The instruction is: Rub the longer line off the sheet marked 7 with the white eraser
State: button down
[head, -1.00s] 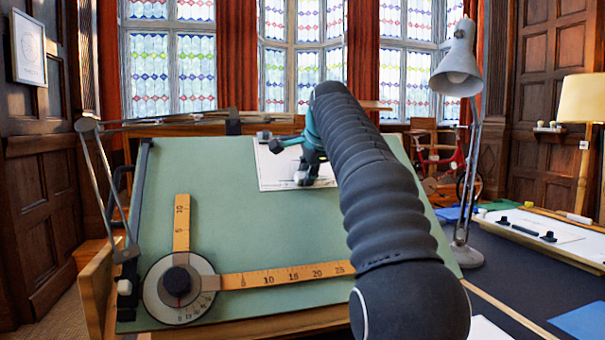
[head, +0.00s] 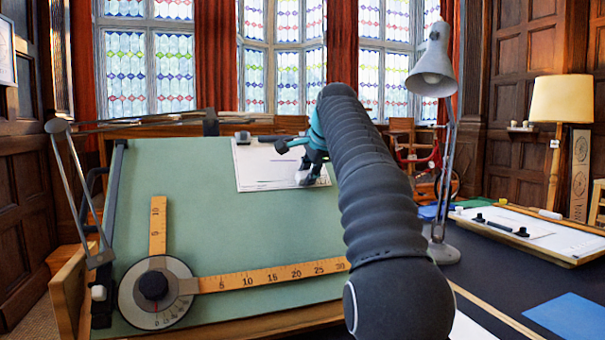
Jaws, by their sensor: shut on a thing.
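A white sheet (head: 250,172) lies near the top edge of the green drafting board. Faint thin lines show on it, but I cannot read a 7 or compare their full lengths. My gripper (head: 304,180) is over the sheet's lower right part, pointing down. It is shut on a small whitish thing, which looks like the white eraser (head: 301,178), at or just above the paper; I cannot tell if it touches. My gripper and arm hide the sheet's right part.
The tilted green board (head: 220,225) carries a drafting-machine head (head: 153,290) with two wooden rulers at lower left. A small grey block (head: 242,136) is at the sheet's top left corner. A grey lamp (head: 432,75) stands right, before another board (head: 560,241) with a sheet and dark-ended bar.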

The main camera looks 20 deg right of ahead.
aim_at(255, 182)
jog(key=shift+w+a+r, duration=0.1)
jog(key=shift+a+r, duration=0.05)
jog(key=shift+a, duration=6.3)
jog(key=shift+d, duration=6.5)
jog(key=shift+s, duration=0.2)
jog(key=shift+v, duration=2.95)
jog(key=shift+v, duration=1.45)
